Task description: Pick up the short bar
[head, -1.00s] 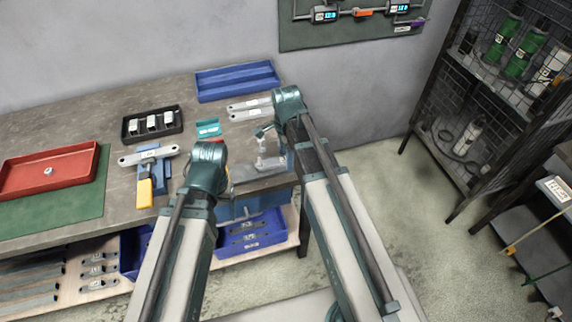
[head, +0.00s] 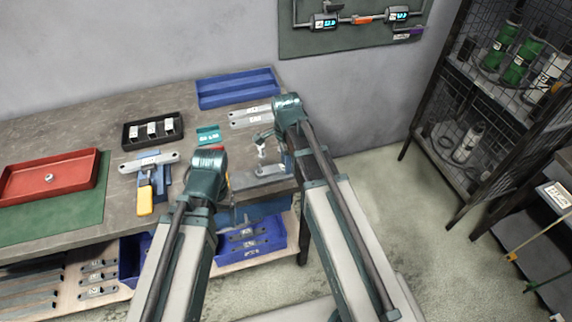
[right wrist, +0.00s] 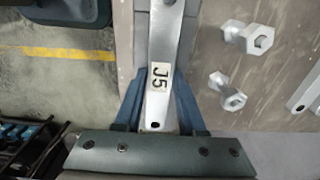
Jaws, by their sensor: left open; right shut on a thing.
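In the right wrist view a flat galvanized bar labelled J5 (right wrist: 160,75) runs up from between the blue fingers of my right gripper (right wrist: 157,108). The gripper is shut on it near an end with a dark hole; its far end leaves the top of the picture. In the head view my right gripper (head: 263,138) is at the bench's right end, small and partly hidden by my arm. My left gripper is near the bench's front edge, its open fingers mostly hidden behind my left arm.
Another bar (head: 149,162) lies across a blue fixture by a yellow handle (head: 145,201). Two bars (head: 250,122) lie near a blue tray (head: 238,99). A black tray (head: 127,146) and red tray (head: 94,172) stand left. Hex bolts (right wrist: 247,37) lie right of the held bar.

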